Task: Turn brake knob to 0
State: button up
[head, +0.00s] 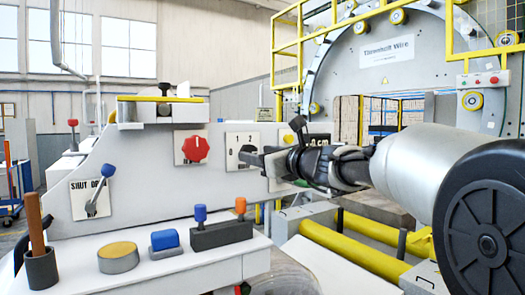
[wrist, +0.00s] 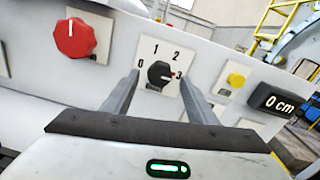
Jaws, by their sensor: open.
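The brake knob (wrist: 159,74) is a black dial on a white plate marked 0, 1, 2 and 3. No contact with the knob shows.
A red knob (wrist: 83,38) is on the panel to the left. A yellow button (wrist: 236,80) and a "0 cm" display (wrist: 278,103) are to the right. Below the panel, a white ledge (head: 190,272) carries a blue block (head: 165,240) and small levers.

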jog(key=shift+x, duration=1.35)
jog(key=c, duration=1.1)
jog(key=shift+o, duration=0.2)
